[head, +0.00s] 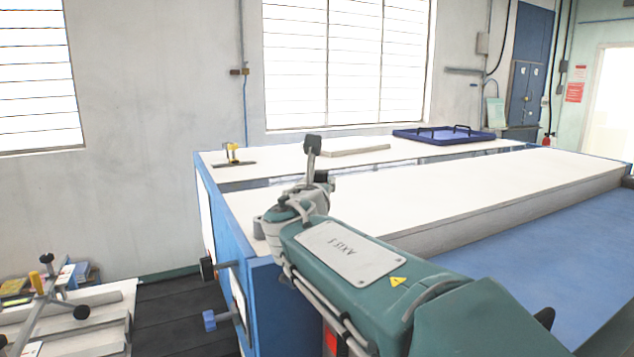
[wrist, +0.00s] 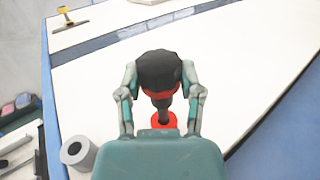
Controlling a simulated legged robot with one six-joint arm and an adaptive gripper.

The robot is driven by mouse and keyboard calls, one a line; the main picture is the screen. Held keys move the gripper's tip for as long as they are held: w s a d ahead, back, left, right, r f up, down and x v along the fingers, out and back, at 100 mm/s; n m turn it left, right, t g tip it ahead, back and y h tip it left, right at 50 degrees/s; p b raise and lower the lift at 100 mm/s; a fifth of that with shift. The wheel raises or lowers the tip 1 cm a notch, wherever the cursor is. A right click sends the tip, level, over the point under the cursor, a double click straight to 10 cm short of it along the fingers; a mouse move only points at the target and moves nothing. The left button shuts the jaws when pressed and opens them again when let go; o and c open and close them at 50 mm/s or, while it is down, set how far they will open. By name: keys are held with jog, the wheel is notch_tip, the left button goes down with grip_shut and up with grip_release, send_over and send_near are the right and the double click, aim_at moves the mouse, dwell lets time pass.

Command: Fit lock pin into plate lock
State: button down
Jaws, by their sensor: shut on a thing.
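In the wrist view my gripper (wrist: 159,76) is shut on the lock pin (wrist: 158,65), which shows a broad black head, a red band and a dark shaft. One finger lies on each side of the head. A red disc (wrist: 163,121) surrounds the shaft's near end; I cannot tell whether it belongs to the pin. A hollow grey cylinder (wrist: 77,153), possibly the plate lock, stands at the table's left edge, apart from the pin. In the head view the gripper is hard to make out beyond my arm, and the pin cannot be told clearly.
The white table top (head: 400,200) is mostly clear, with a dark slot across it. A yellow-handled tool (head: 233,153), a flat strip (head: 355,150) and a blue tray (head: 443,135) lie on the far part. Knobs (head: 209,321) project from the left side. A lower bench (head: 95,315) stands left.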

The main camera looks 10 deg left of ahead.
jog(key=shift+f, duration=1.9)
jog(key=shift+c, duration=0.8)
grip_release()
jog(key=s, duration=1.2)
jog(key=shift+d+f, duration=0.15)
